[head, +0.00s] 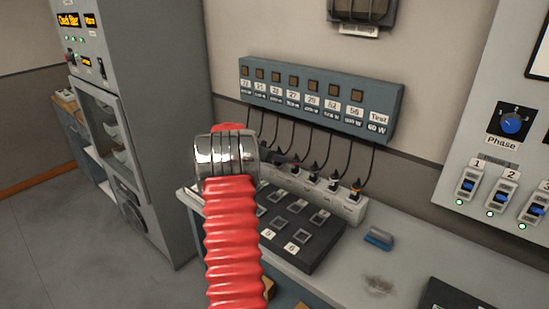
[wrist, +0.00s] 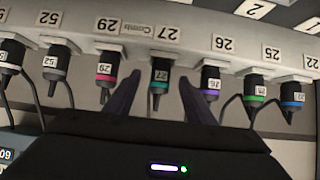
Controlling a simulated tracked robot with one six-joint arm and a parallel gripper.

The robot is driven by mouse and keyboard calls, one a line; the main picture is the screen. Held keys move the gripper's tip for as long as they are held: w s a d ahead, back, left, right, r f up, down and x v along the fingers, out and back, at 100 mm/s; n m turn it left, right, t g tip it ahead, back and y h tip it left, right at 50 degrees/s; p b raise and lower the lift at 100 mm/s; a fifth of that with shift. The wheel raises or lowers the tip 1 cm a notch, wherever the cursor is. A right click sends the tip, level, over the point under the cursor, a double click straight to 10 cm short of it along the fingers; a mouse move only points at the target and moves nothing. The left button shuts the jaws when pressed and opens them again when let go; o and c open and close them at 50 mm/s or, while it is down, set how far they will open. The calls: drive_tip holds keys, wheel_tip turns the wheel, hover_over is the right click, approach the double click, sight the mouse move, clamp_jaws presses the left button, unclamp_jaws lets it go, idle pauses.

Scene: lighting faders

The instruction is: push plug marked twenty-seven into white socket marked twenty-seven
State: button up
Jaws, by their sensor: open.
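The plug marked 27 (wrist: 160,76), dark with a teal band, shows in the middle of the wrist view, which looks upside down. It lines up with the white socket (wrist: 149,51) beside the label 27 (wrist: 167,33); I cannot tell how deep it sits. My gripper (wrist: 161,77) is open, with one dark purple finger on each side of this plug and a gap on both sides.
Neighbouring plugs 29 (wrist: 105,68) and 26 (wrist: 210,78) stand close outside the fingers, with cables hanging. In the head view, the white socket strip (head: 347,207) runs behind a dark fader panel (head: 318,257), below a blue labelled box (head: 388,101). A blue eraser-like block (head: 379,238) lies right.

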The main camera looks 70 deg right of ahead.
drive_tip(key=v, duration=1.3)
drive_tip(key=shift+a+r, duration=0.2)
drive_tip(key=shift+w, duration=0.2)
drive_tip(key=s+a+f+n+y, duration=0.2)
drive_tip(key=a+f+n+y, duration=0.1)
drive_tip(key=a+f+n, duration=0.3)
drive_tip(key=w+a+r+n+t+y, duration=0.1)
drive_tip(key=w+a+n+t, duration=0.2)
drive_tip(key=a, duration=0.9)
drive_tip(key=w+a+r+n+y, duration=0.1)
drive_tip(key=w+a+n+y, duration=0.2)
drive_tip(key=a, duration=0.9)
drive_tip(key=a+r+n+t+y, duration=0.1)
drive_tip(key=a+r+n+t, duration=0.1)
drive_tip(key=a, duration=1.1)
drive_tip(key=a+r+n+t+y, duration=0.1)
drive_tip(key=a+n, duration=0.4)
drive_tip(key=a, duration=0.8)
drive_tip(key=a+r+n+t+y, duration=0.1)
drive_tip(key=a+r+n+t, duration=0.2)
drive_tip(key=a, duration=1)
drive_tip(key=shift+a+r+n+t, duration=0.3)
drive_tip(key=shift+a+r+t, duration=0.15)
drive_tip(key=shift+r, duration=0.45)
